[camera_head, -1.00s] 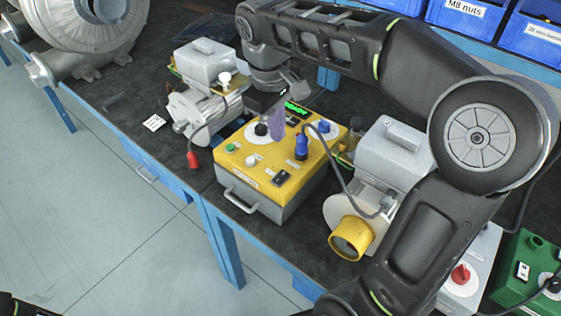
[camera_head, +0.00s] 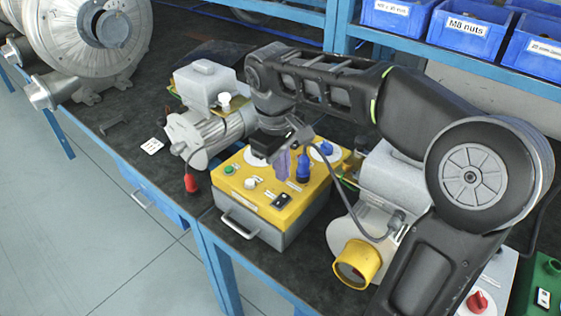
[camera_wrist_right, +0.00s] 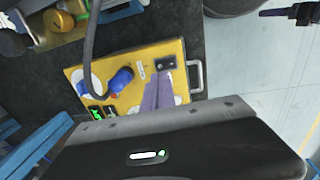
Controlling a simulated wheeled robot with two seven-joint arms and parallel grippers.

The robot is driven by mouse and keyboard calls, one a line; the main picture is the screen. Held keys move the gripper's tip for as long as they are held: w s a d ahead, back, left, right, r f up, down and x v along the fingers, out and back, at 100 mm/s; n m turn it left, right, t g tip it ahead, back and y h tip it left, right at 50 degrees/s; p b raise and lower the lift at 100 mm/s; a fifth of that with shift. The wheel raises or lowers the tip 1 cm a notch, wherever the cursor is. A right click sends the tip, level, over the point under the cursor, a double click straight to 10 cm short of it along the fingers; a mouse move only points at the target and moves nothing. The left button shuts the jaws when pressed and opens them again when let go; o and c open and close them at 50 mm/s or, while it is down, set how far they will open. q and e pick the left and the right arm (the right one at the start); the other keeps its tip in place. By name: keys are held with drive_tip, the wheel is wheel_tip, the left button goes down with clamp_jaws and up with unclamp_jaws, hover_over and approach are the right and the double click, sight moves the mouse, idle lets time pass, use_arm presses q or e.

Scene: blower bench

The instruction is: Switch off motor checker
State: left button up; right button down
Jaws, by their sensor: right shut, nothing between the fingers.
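The motor checker is a yellow-topped grey box (camera_head: 272,210) on the dark bench, with a front handle, a green button (camera_head: 229,170), a white button, a blue knob (camera_head: 326,149) and a black rocker switch (camera_head: 282,200). A blue plug (camera_head: 303,165) stands in its top with a grey cable. My right gripper (camera_head: 282,166) is shut and empty, pointing down over the middle of the panel. Its purple-grey fingers (camera_wrist_right: 158,92) also show over the panel in the right wrist view, beside the black switch (camera_wrist_right: 166,63). Contact cannot be told. My left gripper is not in view.
A motor with a red plug (camera_head: 191,183) lies left of the box. Another motor with a yellow cap (camera_head: 357,262) stands right. A large blower (camera_head: 90,45) is at the back left. Blue bins (camera_head: 466,27) line the back shelf. The grey cable arcs near my right arm.

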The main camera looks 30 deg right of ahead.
sight(285, 198)
drive_tip(key=f, duration=0.7)
drive_tip(key=shift+w+d, duration=0.1)
drive_tip(key=shift+d, duration=0.3)
drive_tip(key=shift+d+f, duration=0.1)
drive_tip(key=shift+f, duration=0.25)
drive_tip(key=shift+r, duration=0.15)
drive_tip(key=shift+a, duration=0.2)
